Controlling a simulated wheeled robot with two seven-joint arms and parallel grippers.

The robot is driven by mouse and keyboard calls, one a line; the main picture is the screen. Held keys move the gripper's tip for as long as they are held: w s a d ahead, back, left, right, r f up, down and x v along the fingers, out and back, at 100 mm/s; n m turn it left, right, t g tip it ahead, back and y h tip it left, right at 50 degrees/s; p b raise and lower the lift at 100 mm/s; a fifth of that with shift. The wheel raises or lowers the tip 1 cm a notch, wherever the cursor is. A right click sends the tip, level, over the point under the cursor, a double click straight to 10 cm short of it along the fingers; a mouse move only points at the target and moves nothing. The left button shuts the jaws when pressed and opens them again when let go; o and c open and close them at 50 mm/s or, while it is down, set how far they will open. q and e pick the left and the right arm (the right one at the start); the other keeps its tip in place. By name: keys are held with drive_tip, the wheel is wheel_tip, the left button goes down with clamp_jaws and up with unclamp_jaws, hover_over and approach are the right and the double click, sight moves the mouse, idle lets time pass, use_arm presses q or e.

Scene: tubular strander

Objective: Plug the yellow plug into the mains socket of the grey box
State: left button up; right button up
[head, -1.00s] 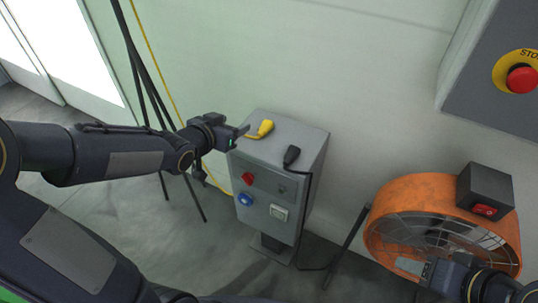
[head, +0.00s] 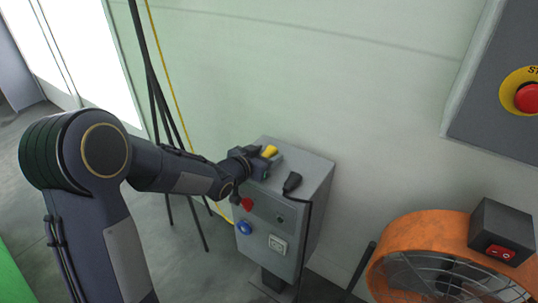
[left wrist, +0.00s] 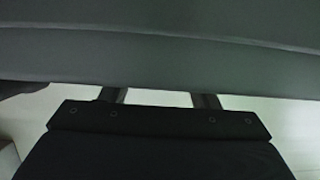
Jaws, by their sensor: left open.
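The yellow plug (head: 269,151) is at the top left of the grey box (head: 308,172), with its lower part hidden by my left gripper (head: 271,163). My left gripper is open, at the box's top left edge, right beside the plug; I cannot tell whether they touch. In the left wrist view its two fingers (left wrist: 160,97) are apart, their tips cut off by a dark grey surface; no yellow shows there. The box's front carries a pale square socket (head: 278,244), a round blue socket (head: 244,228) and a red part (head: 247,204). My right gripper is out of view.
A black plug (head: 292,182) lies on the box top, its black cable running down the right side. An orange fan (head: 400,243) stands at the right. A tripod's dark legs (head: 167,140) and a yellow cable (head: 172,85) are behind my left arm.

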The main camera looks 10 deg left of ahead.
use_arm(q)
drive_tip(key=c, duration=1.1)
drive_tip(key=shift+o, duration=0.2)
drive_tip(key=shift+r, duration=0.1)
